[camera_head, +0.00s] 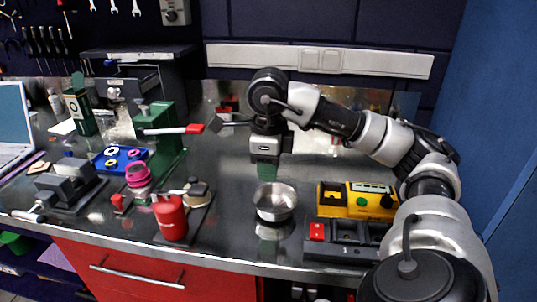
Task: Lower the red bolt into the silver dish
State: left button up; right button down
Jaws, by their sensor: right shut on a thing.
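My right gripper (266,158) points down, above and slightly behind the silver dish (275,203). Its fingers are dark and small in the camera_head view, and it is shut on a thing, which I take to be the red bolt. The bolt itself is not clearly visible between the fingers. The dish is a round, shiny bowl standing upright on the steel bench, with no contents that I can make out. My left gripper is not in view.
A yellow-and-black case (357,201) and a dark tray (345,238) stand right of the dish. A red can (170,217) stands to its left. A green vise (157,130) is further back, with a red-ended bar (193,129). Bench around the dish is mostly clear.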

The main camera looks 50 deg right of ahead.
jog(key=shift+f, duration=0.1)
jog(key=shift+f+b, duration=0.8)
jog(key=shift+f, duration=0.05)
jog(key=shift+f+b, duration=1.1)
jog(key=shift+f, duration=0.35)
dwell(0.7)
dwell(0.3)
jog(key=c, duration=0.9)
grip_release()
notch_tip(320, 180, up, 3)
jog(key=shift+r+p, duration=0.15)
jog(key=shift+p, duration=0.2)
notch_tip(320, 180, up, 8)
jog(key=p, duration=0.5)
jog(key=shift+f, duration=0.25)
